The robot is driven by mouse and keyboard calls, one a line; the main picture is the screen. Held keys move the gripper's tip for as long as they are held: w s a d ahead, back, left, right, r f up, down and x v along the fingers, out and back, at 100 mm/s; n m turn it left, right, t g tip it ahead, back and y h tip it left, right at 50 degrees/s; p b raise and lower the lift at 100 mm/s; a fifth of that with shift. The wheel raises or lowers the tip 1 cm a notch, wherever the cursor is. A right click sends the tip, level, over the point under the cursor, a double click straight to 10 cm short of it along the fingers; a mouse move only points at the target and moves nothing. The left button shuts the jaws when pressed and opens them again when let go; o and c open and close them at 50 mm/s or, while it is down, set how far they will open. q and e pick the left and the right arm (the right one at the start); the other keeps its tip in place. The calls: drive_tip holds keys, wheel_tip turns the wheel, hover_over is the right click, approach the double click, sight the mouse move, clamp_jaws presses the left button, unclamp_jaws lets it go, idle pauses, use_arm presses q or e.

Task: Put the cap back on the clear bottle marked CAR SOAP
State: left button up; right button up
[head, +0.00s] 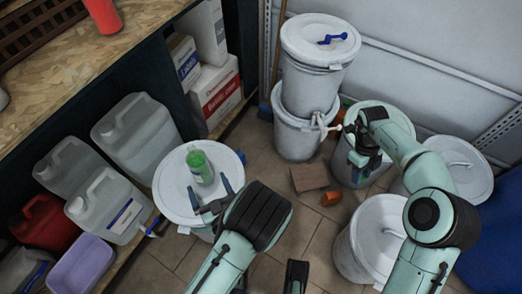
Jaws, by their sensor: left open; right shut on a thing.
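A clear bottle with green contents (200,168) stands on the white lid of a drum (172,190), left of centre. Its marking is too small to read. My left gripper (211,200) is open, with its fingers just in front of the bottle and apart from it. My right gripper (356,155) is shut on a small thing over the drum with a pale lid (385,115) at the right. The held thing is mostly hidden by the fingers, so I cannot tell whether it is the cap.
Two stacked white drums (318,50) stand at the back. A brown block (310,178) and an orange piece (332,198) lie on the tiled floor. Several jugs (135,135) stand at the left beside a lilac tub (80,262). More drums (375,240) stand at the right.

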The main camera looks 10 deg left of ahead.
sight(201, 170)
use_arm(q)
drive_tip(key=shift+s+d, duration=0.1)
drive_tip(key=shift+s, duration=0.05)
use_arm(e)
drive_tip(key=shift+s+d, duration=0.15)
use_arm(q)
drive_tip(key=shift+b+x, duration=0.65)
drive_tip(key=shift+x, duration=2.8)
use_arm(e)
drive_tip(key=shift+f, duration=0.65)
use_arm(q)
drive_tip(key=b+x, duration=0.1)
drive_tip(key=x, duration=0.4)
drive_tip(key=shift+r, duration=0.15)
use_arm(e)
drive_tip(key=shift+w+f, duration=0.25)
drive_tip(key=shift+f, duration=0.6)
use_arm(q)
drive_tip(key=shift+c, duration=0.3)
